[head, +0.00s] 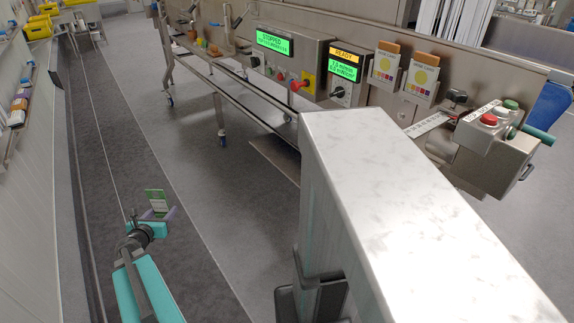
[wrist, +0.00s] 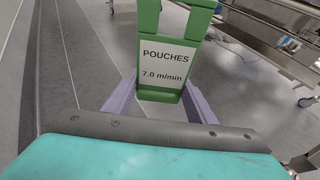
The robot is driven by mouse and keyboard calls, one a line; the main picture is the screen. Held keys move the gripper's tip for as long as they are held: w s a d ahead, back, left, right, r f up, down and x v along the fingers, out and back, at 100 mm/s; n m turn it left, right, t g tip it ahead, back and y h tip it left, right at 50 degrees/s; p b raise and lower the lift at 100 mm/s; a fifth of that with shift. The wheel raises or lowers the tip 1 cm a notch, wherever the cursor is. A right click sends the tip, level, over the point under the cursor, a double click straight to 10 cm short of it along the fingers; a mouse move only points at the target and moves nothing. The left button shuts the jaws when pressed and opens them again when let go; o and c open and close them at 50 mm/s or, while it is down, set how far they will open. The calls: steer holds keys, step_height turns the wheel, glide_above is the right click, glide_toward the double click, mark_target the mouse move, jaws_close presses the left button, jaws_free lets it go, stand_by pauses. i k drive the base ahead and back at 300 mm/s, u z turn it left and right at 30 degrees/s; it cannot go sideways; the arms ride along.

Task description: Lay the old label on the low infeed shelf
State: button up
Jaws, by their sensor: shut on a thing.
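A green plate (head: 154,196) with a white label reading "POUCHES 7.0 m/min" is in my gripper. In the wrist view the plate (wrist: 172,22) stands up between the two lilac fingers, label facing the camera. My gripper (head: 157,212) is shut on the plate's lower end and holds it above the dark floor strip at the left. The fingertips also show in the wrist view (wrist: 158,96). A low steel shelf (head: 255,117) runs under the machine, right of and beyond my gripper. I cannot tell whether this is the infeed shelf.
The machine carries a green "STOPPED" display (head: 275,43), a "READY" panel (head: 344,68), a red-handled switch (head: 298,85) and two card holders (head: 420,82). A label strip (head: 428,124) sticks out near a button box (head: 493,130). Grey floor (head: 190,115) lies clear between gripper and machine.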

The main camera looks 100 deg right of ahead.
mark_target(289, 167)
steer(key=u, duration=0.05)
steer(key=k, duration=0.8)
steer(key=z, duration=1.4)
steer(key=i, duration=0.55)
steer(key=u, duration=0.3)
